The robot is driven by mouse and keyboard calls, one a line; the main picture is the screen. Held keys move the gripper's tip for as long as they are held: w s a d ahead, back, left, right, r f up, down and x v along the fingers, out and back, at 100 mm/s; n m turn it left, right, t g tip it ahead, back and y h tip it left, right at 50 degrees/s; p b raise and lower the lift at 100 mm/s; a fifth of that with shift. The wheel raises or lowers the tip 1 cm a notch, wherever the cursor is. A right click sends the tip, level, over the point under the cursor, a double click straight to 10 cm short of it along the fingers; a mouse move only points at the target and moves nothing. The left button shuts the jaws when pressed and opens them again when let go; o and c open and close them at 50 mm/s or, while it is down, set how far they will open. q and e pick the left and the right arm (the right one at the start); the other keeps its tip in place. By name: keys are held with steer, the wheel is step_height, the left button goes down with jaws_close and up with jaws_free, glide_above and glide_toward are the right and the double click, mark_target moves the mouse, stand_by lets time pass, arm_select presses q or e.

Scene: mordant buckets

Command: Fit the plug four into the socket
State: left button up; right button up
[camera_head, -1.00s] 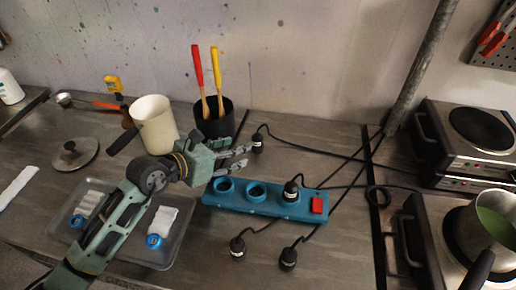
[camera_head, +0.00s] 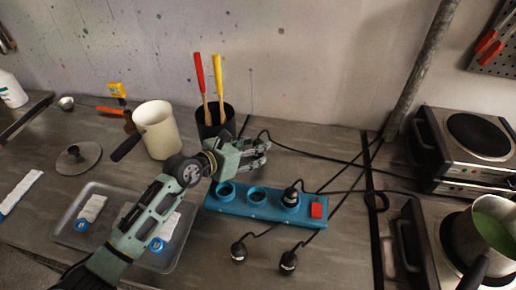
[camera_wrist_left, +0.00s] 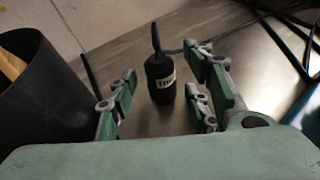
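In the head view the fingers hide most of this plug. The blue socket strip (camera_head: 240,206) lies just in front of the gripper. Its two left sockets are empty; a black plug (camera_head: 291,197) sits in the third, beside a red switch (camera_head: 316,210). My right gripper is out of view.
Two more black plugs (camera_head: 239,252) (camera_head: 288,262) lie in front of the strip. A black pot with red and yellow handles (camera_head: 213,122) stands close behind my gripper, a cream pot (camera_head: 157,130) left of it. Cords run right, toward hot plates (camera_head: 480,135).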

arm_select(q)
jaws_close()
stand_by(0.3)
steer(key=shift+r, duration=0.55)
step_height(320, 180, up, 3)
steer(key=shift+f+b, duration=0.1)
steer(key=shift+b, duration=0.2)
steer(key=w+d+r+b, duration=0.25)
steer(key=d+r, duration=0.45)
steer(key=d, duration=0.4)
steer(key=s+a+f, duration=0.2)
steer(key=s+a, duration=0.3)
steer(key=a, duration=0.4)
steer(key=s+a+f, duration=0.1)
steer(key=s+a, duration=0.5)
steer(key=a, duration=0.3)
steer(key=s+a+m+g+h, duration=0.1)
steer(key=s+a+m+g, duration=0.1)
steer(key=s+a, duration=0.8)
steer(key=s, duration=0.3)
steer(key=shift+s+a+r, duration=0.2)
steer(key=shift+s, duration=0.05)
